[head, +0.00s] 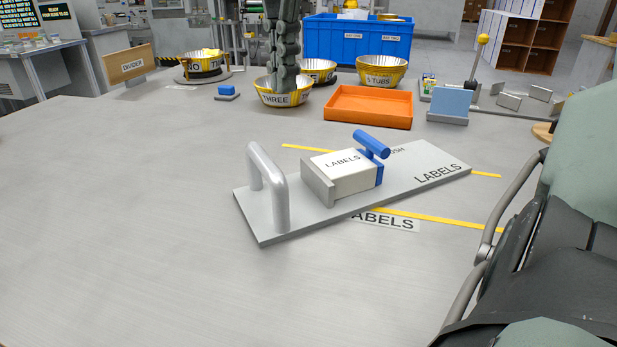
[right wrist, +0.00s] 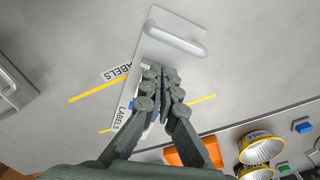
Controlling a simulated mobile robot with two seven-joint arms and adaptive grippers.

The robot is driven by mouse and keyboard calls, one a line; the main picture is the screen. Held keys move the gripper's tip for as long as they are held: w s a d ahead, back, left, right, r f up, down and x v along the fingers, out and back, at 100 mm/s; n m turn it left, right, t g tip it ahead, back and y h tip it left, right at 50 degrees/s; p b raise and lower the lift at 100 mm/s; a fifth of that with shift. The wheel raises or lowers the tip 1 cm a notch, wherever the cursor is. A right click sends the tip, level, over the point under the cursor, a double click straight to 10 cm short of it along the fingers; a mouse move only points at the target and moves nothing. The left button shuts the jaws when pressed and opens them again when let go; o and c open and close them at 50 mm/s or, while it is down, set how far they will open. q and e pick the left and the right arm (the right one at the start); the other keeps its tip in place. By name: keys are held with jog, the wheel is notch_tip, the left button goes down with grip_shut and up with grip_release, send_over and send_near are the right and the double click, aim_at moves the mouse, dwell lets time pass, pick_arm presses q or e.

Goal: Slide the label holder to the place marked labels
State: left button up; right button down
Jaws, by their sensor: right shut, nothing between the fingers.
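The label holder (head: 430,170) is a grey plate with an upright handle (head: 270,185) at its left end. On it are a white block reading LABELS (head: 343,172) and a blue pusher (head: 371,147). It lies askew across two yellow lines, partly covering a LABELS table sign (head: 385,220); its handle end sticks out left of the lines. My right gripper (head: 284,85) points down beyond the holder by the bowl marked THREE, shut and empty. In the right wrist view its fingers hide part of the holder (right wrist: 165,45). My left gripper is not in view.
An orange tray (head: 369,108), the yellow bowl marked THREE (head: 285,96) and other bowls stand behind the holder. A blue crate (head: 355,40) is farther back. A grey fixture with a blue block (head: 449,103) is at back right. The table's left and front are clear.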

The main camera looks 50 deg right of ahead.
notch_tip(320, 180, down, 4)
jog(key=b, duration=0.2)
send_near(311, 200)
jog(key=a+f, duration=0.1)
jog(key=f, duration=0.1)
jog(key=a+f, duration=0.1)
jog(key=f, duration=0.1)
jog(key=a+f, duration=0.2)
jog(key=f, duration=0.1)
jog(key=shift+w, duration=0.25)
jog(key=d, duration=0.2)
jog(key=shift+s+d+r+p, duration=0.15)
jog(key=shift+d+r+p, duration=0.15)
jog(key=shift+r, duration=0.05)
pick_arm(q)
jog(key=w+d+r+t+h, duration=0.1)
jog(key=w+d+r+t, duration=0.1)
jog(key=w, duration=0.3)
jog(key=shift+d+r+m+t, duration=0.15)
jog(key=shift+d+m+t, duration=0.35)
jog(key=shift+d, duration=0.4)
pick_arm(e)
jog(key=shift+s+d, duration=0.1)
jog(key=shift+d, duration=0.5)
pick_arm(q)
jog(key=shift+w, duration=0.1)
pick_arm(e)
jog(key=shift+d, duration=0.1)
